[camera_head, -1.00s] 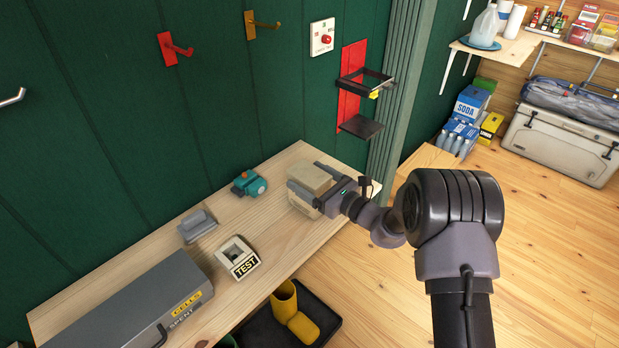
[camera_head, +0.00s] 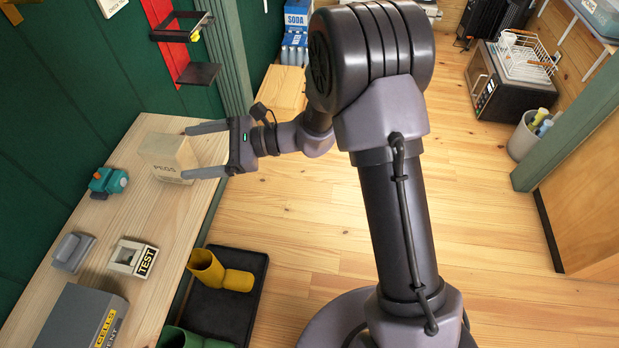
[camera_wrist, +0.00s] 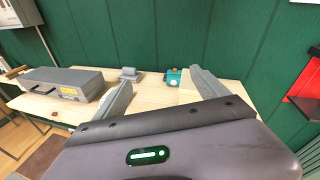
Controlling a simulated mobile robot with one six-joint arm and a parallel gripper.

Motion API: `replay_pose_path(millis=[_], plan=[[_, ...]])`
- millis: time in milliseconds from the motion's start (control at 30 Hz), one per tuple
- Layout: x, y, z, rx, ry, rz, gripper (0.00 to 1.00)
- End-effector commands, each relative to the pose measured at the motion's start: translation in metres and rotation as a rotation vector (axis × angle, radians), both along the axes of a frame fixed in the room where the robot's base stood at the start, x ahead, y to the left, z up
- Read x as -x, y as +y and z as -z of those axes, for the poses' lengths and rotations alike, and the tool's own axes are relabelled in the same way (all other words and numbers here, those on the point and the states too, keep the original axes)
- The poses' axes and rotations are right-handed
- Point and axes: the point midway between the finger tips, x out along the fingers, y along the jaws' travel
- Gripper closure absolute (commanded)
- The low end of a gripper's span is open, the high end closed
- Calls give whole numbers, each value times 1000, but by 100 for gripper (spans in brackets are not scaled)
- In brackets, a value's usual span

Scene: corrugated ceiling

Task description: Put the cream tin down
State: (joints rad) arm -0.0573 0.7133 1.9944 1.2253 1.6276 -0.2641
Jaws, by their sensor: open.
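The cream tin (camera_head: 166,158), marked PEGS, rests on the wooden bench (camera_head: 165,220) near its far end. My gripper (camera_head: 187,152) is open to its right in the head view, with its fingertips by the tin's right side. The fingers are spread wide and do not grip the tin. Whether a fingertip still touches it I cannot tell.
A teal device (camera_head: 108,182), a grey block (camera_head: 73,252), a TEST holder (camera_head: 132,257) and a grey CELLS box (camera_head: 85,318) stand along the bench. A wall bracket (camera_head: 184,28) hangs behind it. Yellow boots (camera_head: 220,272) sit on a black floor tray (camera_head: 238,312).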

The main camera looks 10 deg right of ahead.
Motion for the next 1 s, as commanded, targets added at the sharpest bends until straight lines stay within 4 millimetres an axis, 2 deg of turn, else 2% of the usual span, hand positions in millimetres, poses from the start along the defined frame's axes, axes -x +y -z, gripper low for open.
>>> replay_pose_path(millis=[33, 100, 167, 200, 267, 300, 333, 433, 500, 567, 667, 1000], plan=[[29, -5, -32, 90, -94, -86, 17], [79, -20, -59, 266, -236, -218, 17], [120, -44, -73, 440, -369, -313, 17], [144, -63, -78, 566, -462, -366, 17], [175, -97, -82, 764, -603, -428, 17], [191, -121, -84, 894, -692, -458, 17], [200, -137, -85, 987, -754, -472, 17], [219, -185, -90, 1246, -917, -496, 17], [225, -206, -94, 1368, -989, -501, 17], [228, -217, -97, 1431, -1025, -501, 17], [229, -224, -98, 1471, -1046, -503, 17], [229, -223, -98, 1467, -1045, -504, 17]])
